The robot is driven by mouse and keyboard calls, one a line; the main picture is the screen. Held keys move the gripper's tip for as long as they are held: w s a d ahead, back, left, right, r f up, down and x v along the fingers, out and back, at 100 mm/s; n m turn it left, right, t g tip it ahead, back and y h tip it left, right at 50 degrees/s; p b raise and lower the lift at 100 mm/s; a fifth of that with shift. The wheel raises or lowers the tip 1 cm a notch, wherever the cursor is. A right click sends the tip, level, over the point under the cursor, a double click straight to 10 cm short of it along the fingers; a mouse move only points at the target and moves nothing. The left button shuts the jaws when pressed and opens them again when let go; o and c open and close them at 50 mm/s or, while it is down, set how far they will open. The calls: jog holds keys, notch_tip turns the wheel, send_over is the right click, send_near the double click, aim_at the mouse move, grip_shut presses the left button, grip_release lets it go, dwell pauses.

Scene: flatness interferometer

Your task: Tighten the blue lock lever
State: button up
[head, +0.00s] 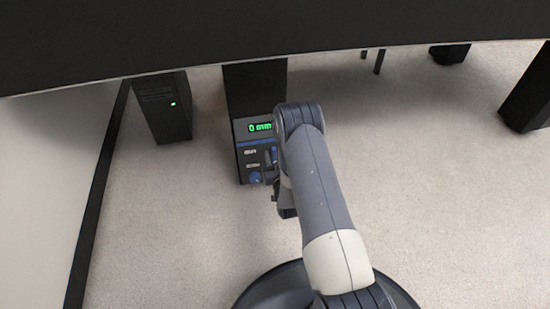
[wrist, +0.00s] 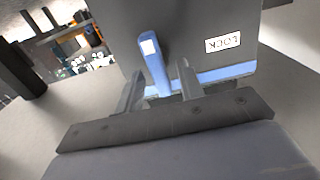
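The blue lock lever (wrist: 152,62), with a white square near its upper end, stands out from a dark panel in the wrist view. A white label reading LOCK (wrist: 223,42), upside down, is to its right. My gripper (wrist: 160,70) is open, with one finger on each side of the lever and gaps showing between them. In the head view my gripper (head: 270,180) is in front of the control unit (head: 243,160), largely hidden by my arm. I cannot tell there whether it touches the lever.
The unit's green display (head: 260,127) reads 0 mm. A blue knob (head: 255,177) sits low on its face. A dark computer tower (head: 162,107) stands to the left. A large dark tabletop (head: 200,35) spans above.

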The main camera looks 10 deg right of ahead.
jog(key=shift+c, duration=0.2)
grip_shut()
